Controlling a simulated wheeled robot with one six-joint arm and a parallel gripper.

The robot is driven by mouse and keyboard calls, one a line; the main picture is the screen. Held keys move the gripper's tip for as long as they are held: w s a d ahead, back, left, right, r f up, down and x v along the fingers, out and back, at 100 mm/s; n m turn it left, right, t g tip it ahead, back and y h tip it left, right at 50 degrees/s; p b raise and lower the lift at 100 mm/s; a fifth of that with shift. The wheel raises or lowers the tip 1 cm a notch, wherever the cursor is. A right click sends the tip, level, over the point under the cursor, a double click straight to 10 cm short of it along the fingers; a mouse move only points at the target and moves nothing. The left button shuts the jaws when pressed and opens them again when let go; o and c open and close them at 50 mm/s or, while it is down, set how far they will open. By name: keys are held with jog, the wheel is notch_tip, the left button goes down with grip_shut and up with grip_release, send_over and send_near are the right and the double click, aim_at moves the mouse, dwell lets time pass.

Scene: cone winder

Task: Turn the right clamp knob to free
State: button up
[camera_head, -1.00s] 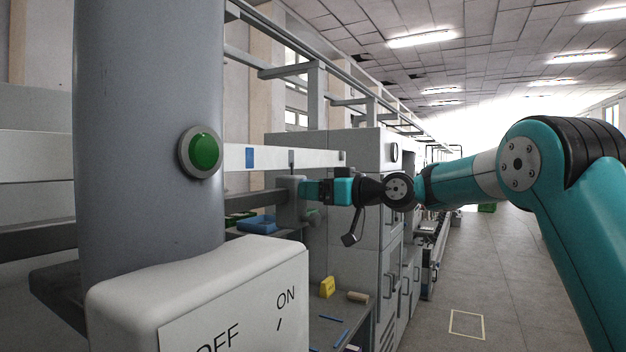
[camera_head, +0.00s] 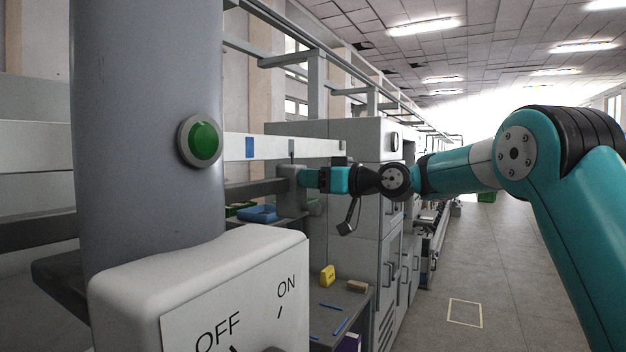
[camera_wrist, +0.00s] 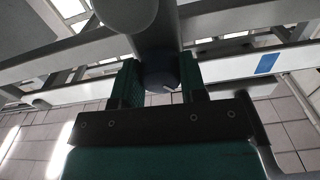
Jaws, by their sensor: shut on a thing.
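The right clamp knob (camera_wrist: 161,76) is a dark round knob with a short white mark on its face, seen in the wrist view. In the head view, my gripper (camera_head: 304,178) reaches left to a grey upright bracket (camera_head: 290,190) on the machine rail. The knob itself is hidden there by the gripper and bracket.
A grey column with a green button (camera_head: 205,143) and a white OFF/ON switch box (camera_head: 200,280) stand close at left. A blue tray (camera_head: 262,214), a yellow object (camera_head: 328,275) and blue sticks lie beyond. Grey cabinets (camera_head: 365,235) stand behind my arm. Open floor lies right.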

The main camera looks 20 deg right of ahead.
jog(key=m, duration=0.3)
jog(key=shift+m, duration=0.4)
jog(key=m+p, duration=0.1)
jog(key=m, duration=0.2)
jog(key=shift+r+m, duration=0.1)
jog(key=shift+m, duration=0.2)
jog(key=m+p, duration=0.3)
jog(key=m, duration=0.2)
jog(key=shift+r, duration=0.1)
jog(key=shift+m+p, duration=0.8)
jog(key=shift+m, duration=0.8)
jog(key=o, duration=0.9)
jog(key=shift+s, duration=0.1)
jog(key=shift+o, duration=0.2)
jog(key=b+v, duration=0.7)
jog(key=v, duration=1)
jog(key=shift+b, duration=0.35)
